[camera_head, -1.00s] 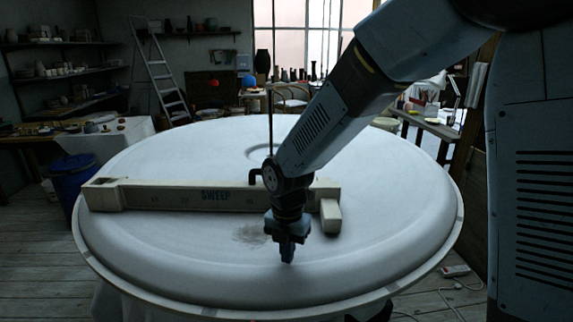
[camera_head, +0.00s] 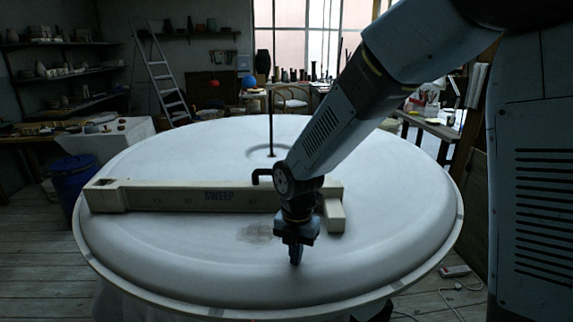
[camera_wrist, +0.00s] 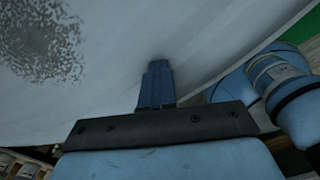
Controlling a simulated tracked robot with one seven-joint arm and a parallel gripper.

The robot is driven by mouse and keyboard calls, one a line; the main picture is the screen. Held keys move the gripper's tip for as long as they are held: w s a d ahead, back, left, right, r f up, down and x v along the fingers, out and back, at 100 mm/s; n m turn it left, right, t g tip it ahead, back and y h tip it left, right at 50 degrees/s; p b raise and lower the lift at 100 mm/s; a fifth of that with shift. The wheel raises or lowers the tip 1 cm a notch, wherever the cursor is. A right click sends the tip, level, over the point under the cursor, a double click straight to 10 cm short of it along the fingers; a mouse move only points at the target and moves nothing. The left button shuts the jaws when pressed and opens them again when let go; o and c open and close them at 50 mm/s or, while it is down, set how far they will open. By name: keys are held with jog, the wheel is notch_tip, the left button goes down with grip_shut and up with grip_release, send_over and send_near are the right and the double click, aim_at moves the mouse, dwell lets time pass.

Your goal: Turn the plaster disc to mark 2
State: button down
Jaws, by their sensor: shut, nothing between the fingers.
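The large white plaster disc (camera_head: 180,245) fills the middle of the head view, with a rounded rim and a thin upright rod (camera_head: 271,125) at its centre. A pale beam marked SWEEP (camera_head: 150,196) lies across it, with a short end block (camera_head: 335,218) at the right. My gripper (camera_head: 295,262) points down over the disc's front part, in front of the beam. In the wrist view the fingers (camera_wrist: 158,80) are together and empty, close to the white surface; I cannot tell if they touch it. A dark speckled patch (camera_wrist: 40,45) lies to their left. I cannot make out mark 2.
A blue bin (camera_head: 73,180) stands left of the disc, below a side table. A stepladder (camera_head: 165,75) and shelves are at the back left. A power strip (camera_head: 455,271) with a cable lies on the floor at the right.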

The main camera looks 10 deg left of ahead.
aim_at(324, 260)
jog(key=shift+w+d+f, duration=0.1)
jog(key=shift+w+d, duration=0.2)
jog(key=shift+d, duration=0.8)
jog(key=shift+w+d, duration=0.3)
jog(key=shift+d, duration=0.85)
jog(key=shift+w+d+f, duration=0.1)
jog(key=shift+w+d, duration=0.2)
jog(key=shift+d, duration=0.8)
jog(key=shift+w+d+r, duration=0.2)
jog(key=shift+d, duration=0.25)
jog(key=shift+w+a+r, duration=0.1)
jog(key=shift+r, duration=0.1)
jog(key=shift+r, duration=0.2)
notch_tip(324, 260, up, 6)
jog(key=shift+r, duration=0.2)
